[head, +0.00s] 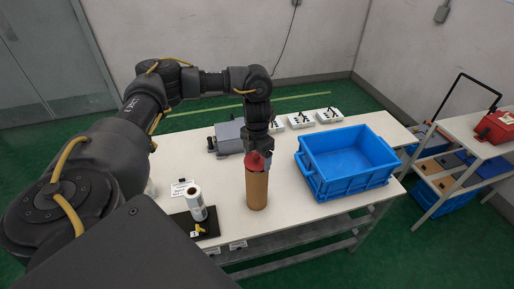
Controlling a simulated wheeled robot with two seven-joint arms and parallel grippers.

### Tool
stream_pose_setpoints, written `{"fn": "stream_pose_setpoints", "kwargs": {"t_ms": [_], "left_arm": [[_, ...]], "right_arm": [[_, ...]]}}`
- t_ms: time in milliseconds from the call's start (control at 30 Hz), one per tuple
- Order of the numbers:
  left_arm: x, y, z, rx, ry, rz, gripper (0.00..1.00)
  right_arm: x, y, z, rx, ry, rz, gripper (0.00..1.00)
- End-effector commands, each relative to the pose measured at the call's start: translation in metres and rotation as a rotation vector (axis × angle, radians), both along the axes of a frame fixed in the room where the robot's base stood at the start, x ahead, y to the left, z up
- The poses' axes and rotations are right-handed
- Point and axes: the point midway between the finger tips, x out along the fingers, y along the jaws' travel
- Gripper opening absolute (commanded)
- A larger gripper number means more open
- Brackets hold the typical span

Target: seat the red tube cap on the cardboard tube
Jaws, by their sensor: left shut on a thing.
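The cardboard tube (257,190) stands upright on the white table, left of the blue crate. The red tube cap (254,161) is at the tube's top end, directly under my left gripper (257,152). My left gripper points down from above and is shut on the red cap. The cap looks in line with the tube and touching or very close to its rim; I cannot tell whether it is fully down. My right gripper is not in view.
A blue crate (324,182) stands right of the tube. A white roll (196,203) stands on a dark board (207,226) to the left. A grey device (229,137) and several white keypad boxes (301,120) are behind. A shelf cart (462,146) stands at right.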

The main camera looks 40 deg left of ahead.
Motion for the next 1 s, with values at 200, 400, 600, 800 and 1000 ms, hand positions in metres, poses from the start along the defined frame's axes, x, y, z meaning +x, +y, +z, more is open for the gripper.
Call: {"fn": "stream_pose_setpoints", "kwargs": {"t_ms": [200,400,600,800,1000], "left_arm": [[0.0002,-0.0001,-0.0010,0.000,-0.001,0.000,0.58],[0.0002,-0.0001,-0.0010,0.000,0.000,0.000,0.58],[0.0002,-0.0001,-0.0028,0.000,0.000,0.000,0.58],[0.0003,-0.0001,-0.0059,-0.001,-0.001,0.000,0.58],[0.0003,-0.0002,-0.0088,-0.001,-0.001,0.000,0.58]], "right_arm": [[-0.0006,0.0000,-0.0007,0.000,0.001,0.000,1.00],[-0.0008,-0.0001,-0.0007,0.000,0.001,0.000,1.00],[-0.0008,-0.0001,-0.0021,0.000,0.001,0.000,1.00],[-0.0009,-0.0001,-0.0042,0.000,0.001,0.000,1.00],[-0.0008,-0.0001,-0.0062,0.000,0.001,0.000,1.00]]}}
